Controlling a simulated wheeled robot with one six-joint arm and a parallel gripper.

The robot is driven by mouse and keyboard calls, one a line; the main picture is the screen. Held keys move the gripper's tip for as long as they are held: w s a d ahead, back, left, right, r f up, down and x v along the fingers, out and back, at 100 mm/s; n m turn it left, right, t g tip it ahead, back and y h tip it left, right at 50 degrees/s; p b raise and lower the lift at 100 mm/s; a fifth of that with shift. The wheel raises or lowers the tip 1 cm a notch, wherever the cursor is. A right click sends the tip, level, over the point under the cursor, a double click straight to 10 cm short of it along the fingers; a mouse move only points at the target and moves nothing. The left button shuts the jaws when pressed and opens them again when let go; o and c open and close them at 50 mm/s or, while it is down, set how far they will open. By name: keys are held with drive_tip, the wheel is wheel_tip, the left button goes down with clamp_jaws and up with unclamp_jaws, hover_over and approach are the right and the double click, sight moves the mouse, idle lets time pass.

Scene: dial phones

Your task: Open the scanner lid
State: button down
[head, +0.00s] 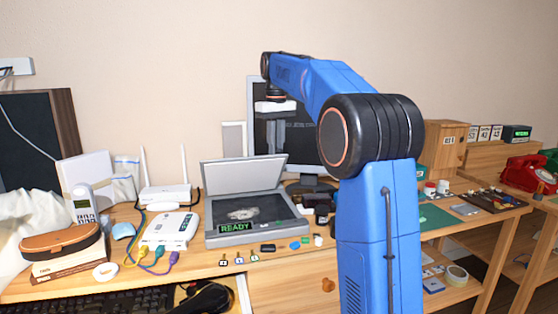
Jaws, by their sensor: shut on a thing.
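The grey scanner (258,232) sits on the wooden desk, its green READY display facing front. Its lid (240,173) is raised and tilted up at the back, so the dark glass bed shows with a pale shape on it. My gripper (276,107) points down above the right end of the lid's top edge, in front of the monitor. Its fingers are hard to make out against the dark screen. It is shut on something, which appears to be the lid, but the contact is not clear.
A monitor (270,128) stands close behind the scanner. A white router (165,194) and a white box with coloured cables (170,231) stand to its left. Small items lie along the desk's front edge. A red phone (530,173) is far right.

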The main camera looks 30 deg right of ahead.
drive_tip(key=shift+w+d+r, duration=0.1)
drive_tip(key=shift+w+d, duration=0.4)
drive_tip(key=shift+w, duration=0.3)
drive_tip(key=c, duration=2.1)
unclamp_jaws()
drive_tip(key=shift+s+d, duration=0.15)
drive_tip(key=shift+d, duration=0.15)
drive_tip(key=o, duration=0.5)
drive_tip(key=shift+s+a, duration=0.1)
drive_tip(key=shift+a+r, duration=0.15)
drive_tip(key=shift+r, duration=0.3)
wheel_tip(320, 180, up, 7)
drive_tip(key=shift+f, duration=0.15)
